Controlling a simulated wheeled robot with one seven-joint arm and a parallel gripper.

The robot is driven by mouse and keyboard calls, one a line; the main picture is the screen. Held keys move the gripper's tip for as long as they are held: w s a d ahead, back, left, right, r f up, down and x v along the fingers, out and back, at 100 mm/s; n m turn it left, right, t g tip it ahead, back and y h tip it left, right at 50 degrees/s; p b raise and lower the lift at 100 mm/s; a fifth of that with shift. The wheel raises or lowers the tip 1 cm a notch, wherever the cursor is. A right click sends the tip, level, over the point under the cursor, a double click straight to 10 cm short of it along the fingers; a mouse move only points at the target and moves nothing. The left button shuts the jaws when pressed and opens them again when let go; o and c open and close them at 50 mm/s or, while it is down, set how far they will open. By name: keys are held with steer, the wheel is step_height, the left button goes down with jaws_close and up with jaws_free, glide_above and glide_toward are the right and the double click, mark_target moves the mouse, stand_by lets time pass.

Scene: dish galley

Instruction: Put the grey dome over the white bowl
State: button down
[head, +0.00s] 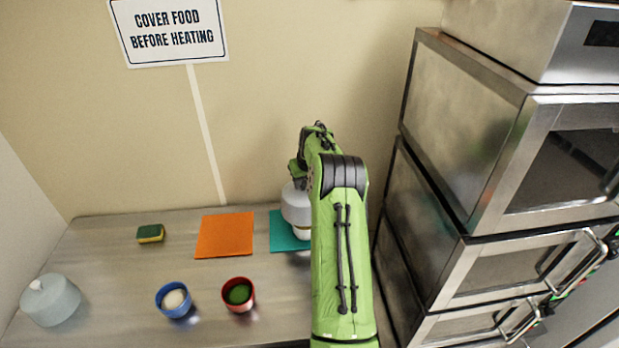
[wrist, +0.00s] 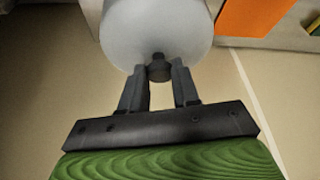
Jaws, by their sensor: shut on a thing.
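The grey dome (head: 295,207) is at the back of the counter, over the teal mat (head: 283,236), partly hidden by my arm. In the wrist view the dome (wrist: 155,30) fills the top middle, with its dark knob between my fingers. My gripper (wrist: 160,72) is shut on that knob. The white bowl (head: 302,233) shows as a small pale part just under the dome's rim, on the teal mat. The dome looks upright above it. I cannot tell whether the rim touches the bowl or rests around it.
A second, pale blue-grey dome with a white knob (head: 50,300) stands at the far left. A blue bowl (head: 174,300) and a red bowl (head: 239,295) stand in front. An orange mat (head: 225,235) and a sponge (head: 151,234) lie behind. Steel ovens (head: 480,150) rise at the right.

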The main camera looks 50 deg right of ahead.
steer(key=shift+s+d, duration=0.2)
steer(key=shift+d, duration=0.2)
steer(key=shift+f, duration=0.1)
steer(key=shift+w+a+f+b, duration=0.2)
steer(key=shift+a+f+b, duration=0.1)
steer(key=shift+f+b, duration=0.2)
step_height(320, 180, down, 2)
steer(key=shift+s+d+f+b, duration=0.15)
steer(key=shift+f+b, duration=0.05)
steer(key=shift+b, duration=0.55)
steer(key=shift+f+b, duration=2.65)
steer(key=shift+f, duration=1.05)
steer(key=shift+f+b, duration=0.45)
steer(key=shift+f, duration=0.05)
steer(key=c, duration=0.8)
jaws_free()
